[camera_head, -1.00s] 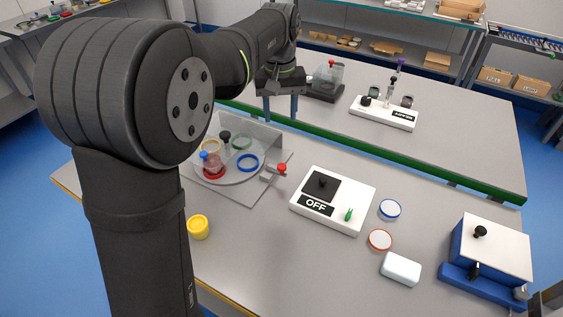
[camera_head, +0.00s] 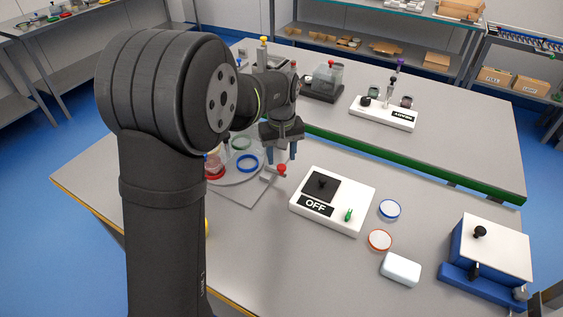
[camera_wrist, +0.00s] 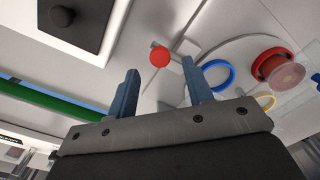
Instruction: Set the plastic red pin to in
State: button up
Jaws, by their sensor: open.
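The red pin (camera_head: 281,170) has a round red head and sits on a small grey holder at the right edge of the carousel plate. In the wrist view the red head (camera_wrist: 160,57) shows beyond and between the fingers, apart from both. My gripper (camera_head: 283,153) is open and empty, with its blue fingers pointing down just above and behind the pin in the head view. In the wrist view the two blue fingers of my gripper (camera_wrist: 160,90) are spread wide. How far the pin is pushed in cannot be told.
A white switch box (camera_head: 335,215) marked OFF stands to the right. Two round lids and a white block lie farther right.

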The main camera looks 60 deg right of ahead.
aim_at(281, 166)
jog(key=shift+f, duration=1.75)
grip_shut()
